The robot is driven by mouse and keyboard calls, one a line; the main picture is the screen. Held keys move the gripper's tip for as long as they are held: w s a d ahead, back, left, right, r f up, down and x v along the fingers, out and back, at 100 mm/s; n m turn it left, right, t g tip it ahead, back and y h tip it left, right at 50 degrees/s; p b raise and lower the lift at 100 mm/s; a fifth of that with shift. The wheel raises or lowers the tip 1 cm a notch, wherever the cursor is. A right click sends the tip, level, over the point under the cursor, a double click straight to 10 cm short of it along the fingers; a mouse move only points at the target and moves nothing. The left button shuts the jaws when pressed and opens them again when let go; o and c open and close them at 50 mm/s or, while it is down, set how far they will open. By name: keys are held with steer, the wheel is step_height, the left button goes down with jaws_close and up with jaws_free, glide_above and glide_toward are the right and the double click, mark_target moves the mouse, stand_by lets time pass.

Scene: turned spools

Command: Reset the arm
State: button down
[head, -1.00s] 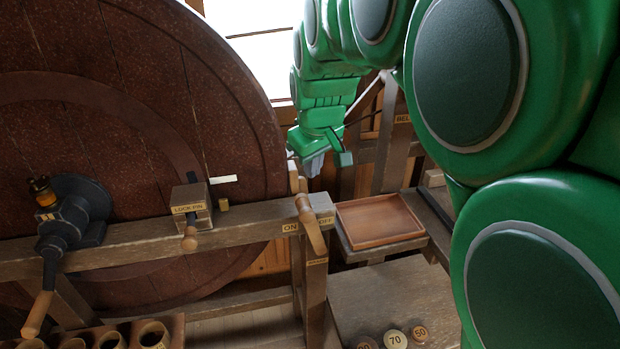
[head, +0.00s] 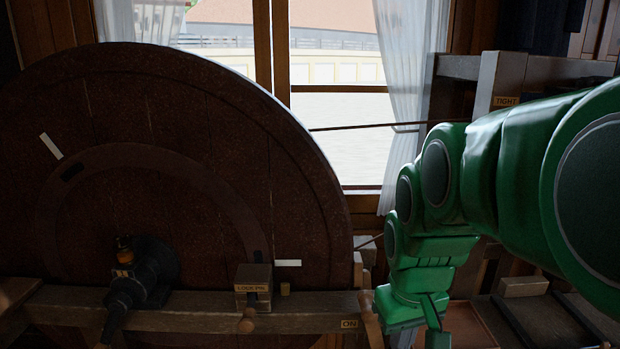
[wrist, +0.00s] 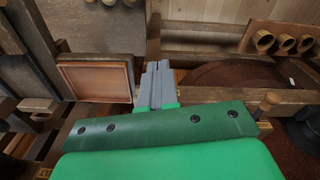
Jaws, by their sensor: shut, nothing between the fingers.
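My gripper (wrist: 156,82) shows in the wrist view as two grey fingers side by side and touching, with nothing between them. In the head view my green arm comes in from the right and bends down, and its wrist (head: 412,302) is at the lower edge. The fingertips are not clear there. The gripper hangs just right of the wooden beam that carries the "ON" label (head: 349,324).
A large dark red wheel (head: 200,130) fills the left, with a lock pin block (head: 254,283) and a crank (head: 130,285) before it. In the wrist view a shallow wooden tray (wrist: 100,65) lies left of the fingers. A post labelled "TIGHT" (head: 505,101) stands at right.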

steer(key=s+f+m+g, duration=0.1)
steer(key=s+f, duration=0.1)
steer(key=s, duration=0.5)
steer(key=s+f+m+g, duration=0.1)
steer(key=s+f, duration=0.2)
steer(key=s, duration=0.5)
steer(key=shift+s+f+g, duration=0.2)
steer(key=shift+s+g, duration=0.1)
steer(key=shift+g, duration=0.1)
